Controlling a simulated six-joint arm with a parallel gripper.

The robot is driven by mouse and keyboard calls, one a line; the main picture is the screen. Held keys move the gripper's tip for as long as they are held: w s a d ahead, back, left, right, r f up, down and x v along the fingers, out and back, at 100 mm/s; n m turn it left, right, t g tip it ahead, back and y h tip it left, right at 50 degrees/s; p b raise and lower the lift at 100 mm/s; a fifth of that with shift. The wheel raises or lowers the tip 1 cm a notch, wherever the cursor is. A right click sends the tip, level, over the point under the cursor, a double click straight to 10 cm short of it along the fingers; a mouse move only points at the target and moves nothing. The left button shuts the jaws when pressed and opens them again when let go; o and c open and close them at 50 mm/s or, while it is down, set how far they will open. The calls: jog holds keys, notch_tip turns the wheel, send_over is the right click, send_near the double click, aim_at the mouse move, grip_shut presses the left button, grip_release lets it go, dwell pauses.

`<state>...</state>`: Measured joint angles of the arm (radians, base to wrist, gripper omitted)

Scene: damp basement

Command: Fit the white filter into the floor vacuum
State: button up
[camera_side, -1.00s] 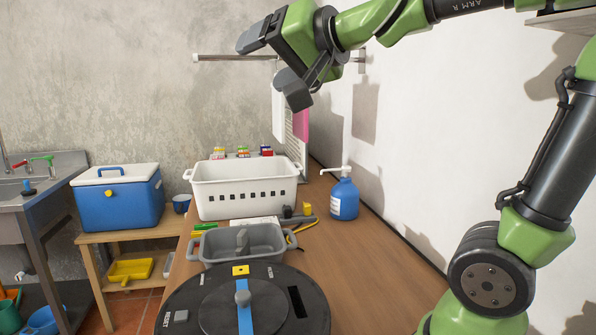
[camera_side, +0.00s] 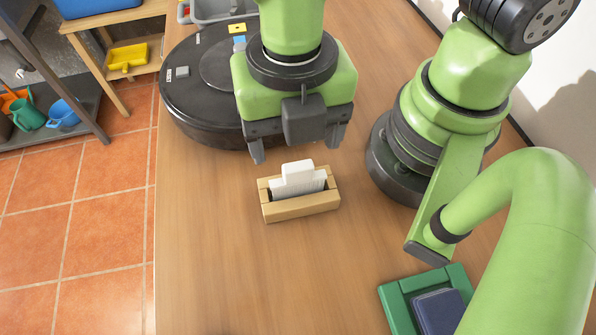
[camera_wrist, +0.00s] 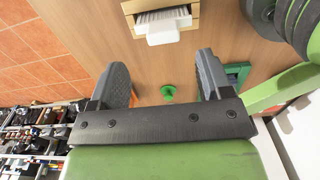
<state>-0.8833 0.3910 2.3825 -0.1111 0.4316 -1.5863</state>
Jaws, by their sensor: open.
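The white filter (camera_side: 298,180) stands in a small wooden holder (camera_side: 300,208) on the table, with its upper part and tab showing. It also shows in the wrist view (camera_wrist: 165,36), in the holder (camera_wrist: 129,6) at the top. My gripper (camera_side: 297,146) is open and points down, just behind and above the filter in the side view. Its two fingers are apart with nothing between them, in the wrist view too (camera_wrist: 165,75). The floor vacuum (camera_side: 190,98) is a round black disc behind the holder; my arm and gripper hide its right part.
A green tray (camera_side: 392,297) with a dark blue block (camera_side: 438,312) lies at the front right, partly behind my arm. A grey bin (camera_side: 215,10) is behind the vacuum. A green knob-like thing (camera_wrist: 168,92) shows in the wrist view. Table left of the holder is clear.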

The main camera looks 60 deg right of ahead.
aim_at(297, 165)
jog(key=f, duration=0.5)
jog(key=shift+s+d+f, duration=0.15)
jog(key=shift+d+f, duration=0.05)
jog(key=shift+d, duration=0.05)
jog(key=shift+f, duration=0.75)
jog(key=shift+a, duration=0.1)
jog(key=c, duration=1)
jog(key=shift+r, duration=0.1)
